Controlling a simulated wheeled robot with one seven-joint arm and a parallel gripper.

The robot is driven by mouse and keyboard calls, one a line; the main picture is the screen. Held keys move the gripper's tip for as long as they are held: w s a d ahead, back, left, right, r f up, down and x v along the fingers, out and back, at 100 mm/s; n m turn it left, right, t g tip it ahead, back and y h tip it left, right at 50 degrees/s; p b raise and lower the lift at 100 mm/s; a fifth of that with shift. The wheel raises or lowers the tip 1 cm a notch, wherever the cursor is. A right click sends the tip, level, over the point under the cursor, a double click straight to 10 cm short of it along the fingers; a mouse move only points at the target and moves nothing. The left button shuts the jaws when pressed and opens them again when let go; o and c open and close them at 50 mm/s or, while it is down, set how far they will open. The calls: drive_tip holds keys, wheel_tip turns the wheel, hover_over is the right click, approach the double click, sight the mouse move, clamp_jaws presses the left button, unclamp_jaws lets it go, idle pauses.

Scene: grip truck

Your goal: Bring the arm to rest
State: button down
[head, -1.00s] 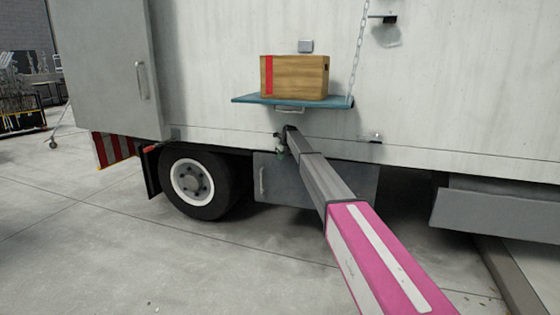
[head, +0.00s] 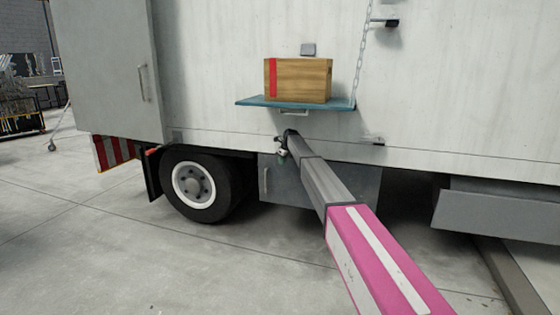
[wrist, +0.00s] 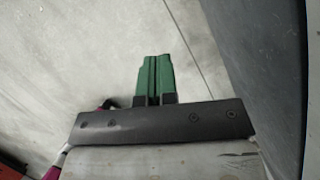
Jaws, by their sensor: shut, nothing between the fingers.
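My gripper (wrist: 153,80) shows in the wrist view with its two green fingers side by side, shut and empty, above the grey concrete floor. In the head view my arm reaches forward toward the truck's side, and my gripper (head: 281,152) is a small shape at its far end, just below the fold-down shelf. The truck (head: 225,60) has a pale, scuffed wall that fills most of the head view.
A wooden box (head: 305,80) with a red stripe sits on the blue shelf (head: 250,101), which hangs by a chain (head: 362,50). A wheel (head: 196,186) and a grey underbody locker (head: 350,185) are below. The floor (head: 90,245) at left is clear.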

drive_tip(key=s+r, duration=0.4)
drive_tip(key=r, duration=0.5)
drive_tip(key=s+d+f+n+h, duration=0.1)
drive_tip(key=s+d+f+n, duration=0.4)
drive_tip(key=s, duration=0.5)
drive_tip(key=s+d+f+n+g, duration=0.1)
drive_tip(key=s+d+f+n, duration=0.2)
drive_tip(key=s+d+f, duration=0.6)
drive_tip(key=s+d+f+n+h, duration=0.1)
drive_tip(key=s+d+f+n, duration=0.3)
drive_tip(key=s, duration=0.7)
drive_tip(key=s+d+f+n, duration=0.3)
drive_tip(key=s+d+n, duration=0.1)
drive_tip(key=s, duration=0.8)
drive_tip(key=s+d+f+n+g+h, duration=0.1)
drive_tip(key=s+d+f+n, duration=0.2)
drive_tip(key=s, duration=0.8)
drive_tip(key=s+d+f+n, duration=0.3)
drive_tip(key=s+d+n, duration=0.2)
drive_tip(key=s, duration=0.7)
drive_tip(key=shift+s+d+n+g+h, duration=0.3)
drive_tip(key=shift+s+n, duration=0.05)
drive_tip(key=shift+n, duration=0.15)
